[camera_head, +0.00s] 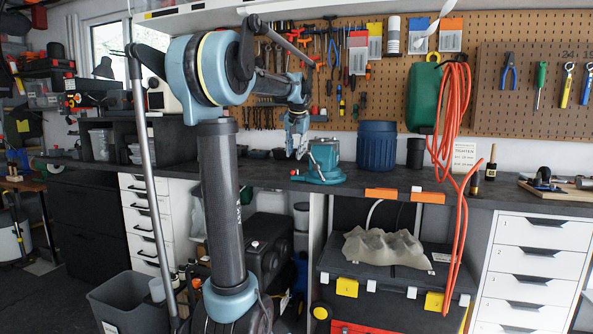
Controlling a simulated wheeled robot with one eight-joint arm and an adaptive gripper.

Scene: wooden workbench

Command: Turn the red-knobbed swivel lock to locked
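A teal bench vise (322,160) stands on the dark worktop, right of the middle of the head view. A small reddish knob (294,172) shows low at the left side of its base. It is too small to tell which way its lever is set. My gripper (297,153) hangs from my arm just left of the vise and above the knob, with its fingers pointing down. The fingers are small and close together here, so I cannot tell whether they are open or shut. I cannot tell whether they touch anything.
A dark blue ribbed canister (377,146) and a sign card (465,160) stand right of the vise. An orange hose (449,110) hangs over the bench's front edge. A pegboard (400,70) with tools is behind. The worktop before the canister is fairly clear.

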